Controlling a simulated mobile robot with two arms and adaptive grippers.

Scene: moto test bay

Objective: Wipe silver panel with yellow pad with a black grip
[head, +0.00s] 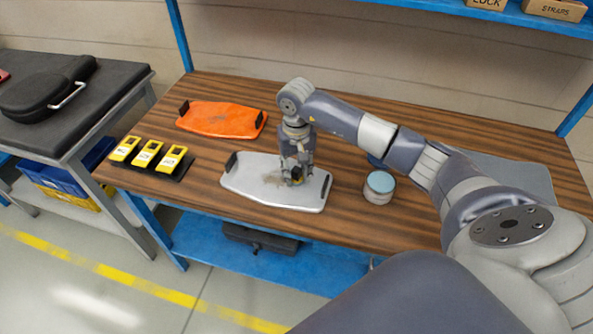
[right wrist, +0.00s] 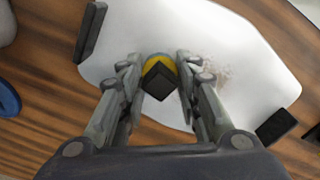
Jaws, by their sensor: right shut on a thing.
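The silver panel (head: 245,188) lies flat on the wooden bench, with a black block near each end. In the right wrist view, the panel (right wrist: 235,40) fills the middle and carries a brownish smudge (right wrist: 218,75) right of the pad. My right gripper (head: 297,178) points down over the panel, right of its middle. It is shut on the black grip of the yellow pad (right wrist: 160,62). The pad is at the panel's surface; whether it touches cannot be told. The fingers hide most of the pad in the head view. My left gripper is not in view.
An orange panel (head: 222,119) lies behind the silver one. Several yellow devices (head: 147,153) stand at the bench's left end. A round tin with a blue top (head: 379,187) stands right of the silver panel. A grey mat (head: 510,172) lies at the right.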

